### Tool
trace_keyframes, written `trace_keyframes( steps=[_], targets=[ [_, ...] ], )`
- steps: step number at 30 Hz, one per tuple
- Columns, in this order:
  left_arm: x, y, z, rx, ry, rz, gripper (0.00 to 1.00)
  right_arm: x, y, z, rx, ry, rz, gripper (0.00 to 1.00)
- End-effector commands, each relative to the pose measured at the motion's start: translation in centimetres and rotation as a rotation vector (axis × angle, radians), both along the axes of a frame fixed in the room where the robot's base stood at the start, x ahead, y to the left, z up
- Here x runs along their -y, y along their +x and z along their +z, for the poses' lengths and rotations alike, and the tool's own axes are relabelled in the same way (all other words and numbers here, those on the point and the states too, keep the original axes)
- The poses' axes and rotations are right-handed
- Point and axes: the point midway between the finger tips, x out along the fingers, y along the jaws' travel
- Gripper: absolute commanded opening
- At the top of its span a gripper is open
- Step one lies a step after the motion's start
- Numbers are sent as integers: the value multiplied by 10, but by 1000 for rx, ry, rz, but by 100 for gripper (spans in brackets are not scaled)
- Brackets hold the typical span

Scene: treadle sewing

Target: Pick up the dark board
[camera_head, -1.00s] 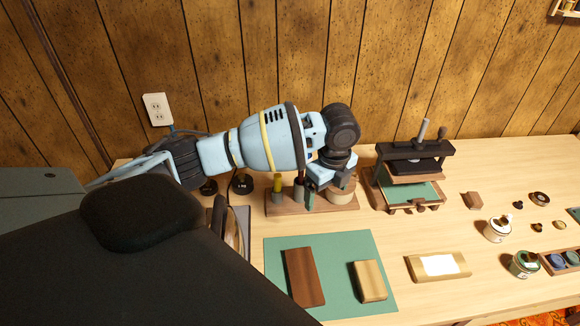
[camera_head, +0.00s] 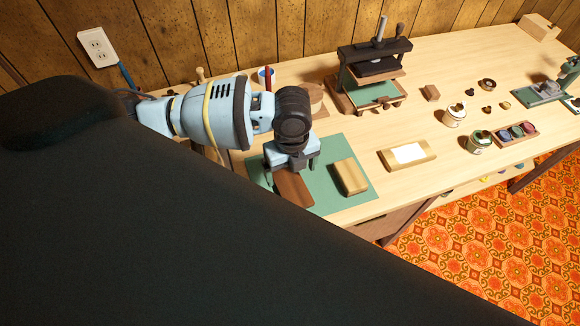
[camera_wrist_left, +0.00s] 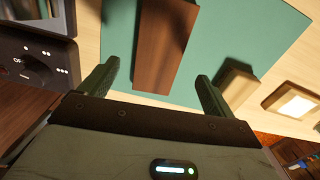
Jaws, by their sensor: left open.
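The dark board (camera_head: 294,188) is a reddish-brown wooden slab lying on the green mat (camera_head: 330,198). In the left wrist view the dark board (camera_wrist_left: 165,48) lies between the two open fingers, a little beyond their tips. My left gripper (camera_head: 290,172) is over the far end of the board in the head view and hides that end. The left wrist view shows its open, empty fingers (camera_wrist_left: 155,78). I cannot tell the height of the fingertips above the mat. My right gripper is in neither view.
A light wooden block (camera_head: 350,177) lies on the mat just right of the board. A pale block with a white label (camera_head: 407,154) lies further right. A press (camera_head: 374,75) stands behind. A large dark shape covers the lower left of the head view.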

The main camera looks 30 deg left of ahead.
Motion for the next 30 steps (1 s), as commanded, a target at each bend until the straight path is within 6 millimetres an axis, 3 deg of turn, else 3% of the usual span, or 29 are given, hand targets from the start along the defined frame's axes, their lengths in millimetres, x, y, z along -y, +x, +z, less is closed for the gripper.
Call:
trace_keyframes(
  steps=[5, 15, 24, 30],
  targets=[
    [-1, 0, -6, 1, 1, 1, 89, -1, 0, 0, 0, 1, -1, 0],
    [-3, 0, -48, 0, 0, 1, 89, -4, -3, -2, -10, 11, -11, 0],
    [-3, 0, -51, 4, 0, 0, 89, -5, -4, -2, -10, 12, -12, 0],
    [-4, 0, -51, 4, 0, 1, 63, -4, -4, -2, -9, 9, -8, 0]
  ],
)
